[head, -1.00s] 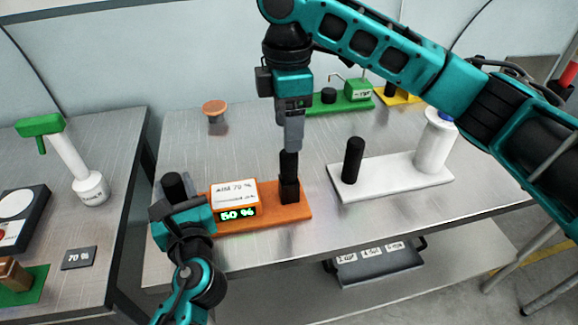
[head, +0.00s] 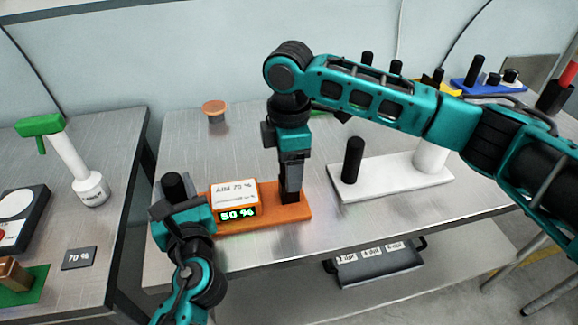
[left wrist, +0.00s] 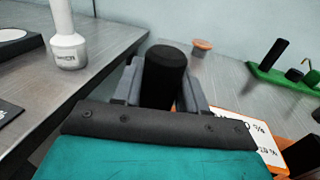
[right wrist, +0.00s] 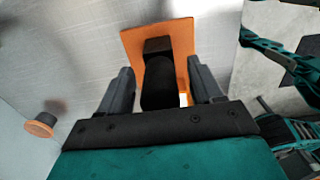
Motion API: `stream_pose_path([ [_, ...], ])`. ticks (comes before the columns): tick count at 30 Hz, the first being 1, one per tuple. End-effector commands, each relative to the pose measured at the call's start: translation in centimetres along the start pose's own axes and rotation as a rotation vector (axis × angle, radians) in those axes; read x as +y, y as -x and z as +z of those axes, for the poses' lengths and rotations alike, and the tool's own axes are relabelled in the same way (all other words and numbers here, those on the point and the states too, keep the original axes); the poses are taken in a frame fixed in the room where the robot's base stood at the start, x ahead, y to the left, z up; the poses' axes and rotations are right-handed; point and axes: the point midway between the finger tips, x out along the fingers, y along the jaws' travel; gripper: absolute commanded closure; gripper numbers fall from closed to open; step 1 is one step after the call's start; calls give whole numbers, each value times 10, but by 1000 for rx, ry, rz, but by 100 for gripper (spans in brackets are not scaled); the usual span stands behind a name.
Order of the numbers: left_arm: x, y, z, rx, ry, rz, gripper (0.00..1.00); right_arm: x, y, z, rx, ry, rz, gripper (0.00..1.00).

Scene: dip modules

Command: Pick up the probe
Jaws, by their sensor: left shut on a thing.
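The orange module (head: 255,222) has a box whose display reads 50 % (head: 237,213) and a white card on top. A black cylinder (head: 173,184) at its left end also shows in the left wrist view (left wrist: 166,72). My left gripper (head: 178,207) is shut on it. At the module's right end a black post, probably the probe (right wrist: 160,82), stands upright in a square black block (head: 290,197). My right gripper (right wrist: 160,88) points down with open fingers on either side of the post. Gaps remain between post and fingers in the right wrist view.
A white module (head: 395,182) with a black post (head: 353,160) and a white bottle (head: 431,155) stands to the right. An orange-topped knob (head: 214,108) stands behind. A black tray (head: 377,262) lies below.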

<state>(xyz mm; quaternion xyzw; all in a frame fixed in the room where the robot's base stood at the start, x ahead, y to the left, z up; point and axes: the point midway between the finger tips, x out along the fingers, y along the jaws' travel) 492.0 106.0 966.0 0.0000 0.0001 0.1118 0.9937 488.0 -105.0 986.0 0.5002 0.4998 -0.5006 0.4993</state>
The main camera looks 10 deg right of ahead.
Motion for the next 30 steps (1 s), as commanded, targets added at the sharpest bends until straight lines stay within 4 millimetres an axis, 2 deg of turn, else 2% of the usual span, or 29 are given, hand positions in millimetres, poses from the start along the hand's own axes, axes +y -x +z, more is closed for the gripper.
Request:
stream_pose_path([
  [2, 0, 0, 0, -1, 0, 0, 100, 0, 0, 0, 0, -1, 0, 42],
  [19, 0, 0, 0, -1, 0, 0, 100, 0, 1, 0, 0, -1, 0, 95],
  [26, 0, 0, 0, 0, 0, 0, 100, 0, 2, 0, 1, 0, 1, 95],
  [30, 0, 0, 0, 0, 0, 0, 100, 1, 17, -1, 2, -1, 5, 95],
])
